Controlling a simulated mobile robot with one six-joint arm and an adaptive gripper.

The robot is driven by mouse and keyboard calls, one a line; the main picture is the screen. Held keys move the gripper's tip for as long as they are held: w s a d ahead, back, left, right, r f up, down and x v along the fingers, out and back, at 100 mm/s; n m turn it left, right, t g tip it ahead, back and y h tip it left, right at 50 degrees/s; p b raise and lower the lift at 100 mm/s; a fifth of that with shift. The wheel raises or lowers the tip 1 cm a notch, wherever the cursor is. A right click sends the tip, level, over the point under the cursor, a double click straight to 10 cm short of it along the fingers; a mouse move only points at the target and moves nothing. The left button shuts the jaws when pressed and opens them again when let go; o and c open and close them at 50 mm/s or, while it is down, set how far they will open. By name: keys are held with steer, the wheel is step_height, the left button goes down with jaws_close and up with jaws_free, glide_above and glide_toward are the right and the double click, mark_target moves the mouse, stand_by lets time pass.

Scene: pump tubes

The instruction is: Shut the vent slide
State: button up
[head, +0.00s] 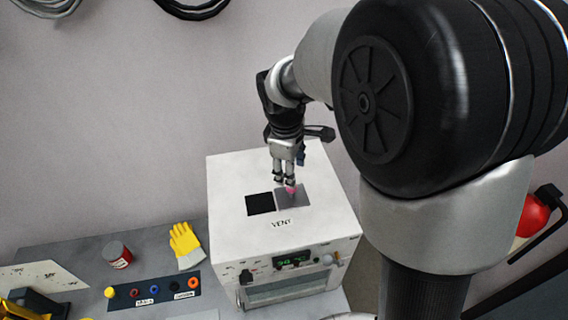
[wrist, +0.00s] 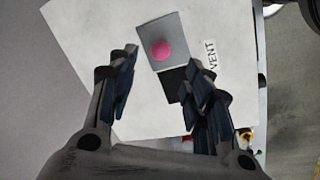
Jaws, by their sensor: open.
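The vent slide (head: 301,199) is a grey square plate on top of a white box, to the right of a black square opening (head: 260,204). The opening is uncovered. A pink knob (wrist: 160,49) stands on the slide, which also shows in the wrist view (wrist: 172,27); the opening (wrist: 175,88) lies below it there. My gripper (head: 287,181) is open and empty, pointing down over the slide close to the knob. In the wrist view its fingers lie to either side, with the knob a little beyond their tips. In the head view the fingers partly hide the knob (head: 291,189).
The white box (head: 235,178) is labelled VENT on top and has a front panel with a green display (head: 292,262). The box top around the slide is clear.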

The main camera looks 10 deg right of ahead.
mark_target(292, 191)
steer(key=f, duration=0.3)
steer(key=w+f, duration=0.1)
steer(key=f, duration=0.2)
steer(key=d+f, duration=0.1)
steer(key=f, duration=0.3)
steer(key=shift+w, duration=0.25)
jaws_close()
